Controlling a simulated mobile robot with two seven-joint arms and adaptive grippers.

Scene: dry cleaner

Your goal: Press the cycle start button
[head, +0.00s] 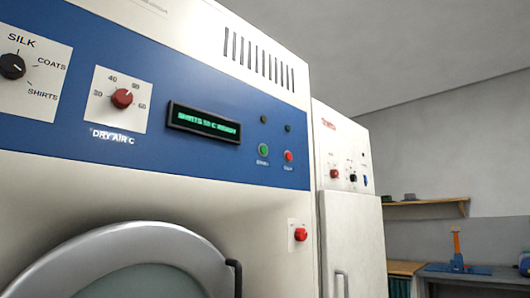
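The dry-cleaning machine fills the left and middle of the head view, with a blue control panel (200,160). A green round button (263,149) sits on the panel right of the display, with a small label below it too blurred to read surely. A red button (289,156) is just right of it. The display (204,122) shows green text that I cannot read fully. Neither of my grippers is in view.
The panel has a black program knob (12,66) and a red drying-air knob (122,98). Another red button (300,234) is lower right, near the round door (130,255). A second white cabinet (356,230) stands to the right, with a shelf (425,202) beyond.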

